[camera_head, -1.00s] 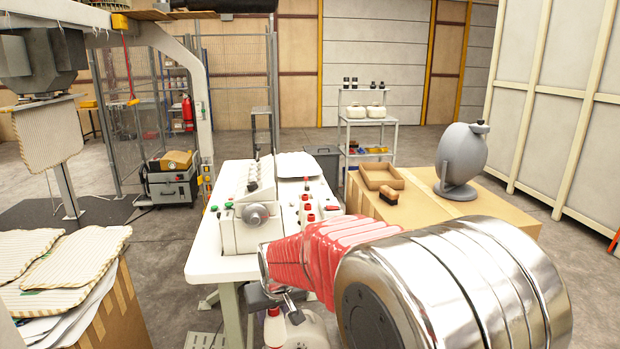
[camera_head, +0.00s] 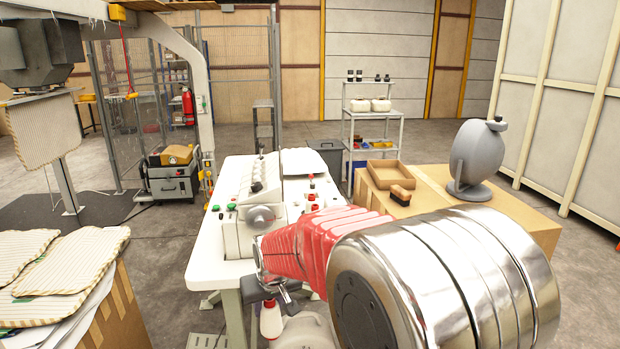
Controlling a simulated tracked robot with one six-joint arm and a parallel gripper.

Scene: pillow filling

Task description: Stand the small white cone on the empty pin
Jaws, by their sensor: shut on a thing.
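My gripper (camera_head: 284,294) shows only in part below the red-sleeved wrist at the front right of the white table (camera_head: 208,262). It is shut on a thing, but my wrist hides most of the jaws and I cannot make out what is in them. A small white tapered thing with a red top (camera_head: 271,321) shows just below the gripper. I cannot tell whether it is the small white cone or whether the gripper touches it. The empty pin cannot be picked out; my arm covers part of the table and machine.
A white machine with a grey handwheel (camera_head: 261,218) stands on the table. To the right, a cardboard surface (camera_head: 435,205) bears an open box (camera_head: 381,174), a brush (camera_head: 400,195) and a grey rounded device (camera_head: 475,158). Striped pillow covers (camera_head: 70,268) lie at left.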

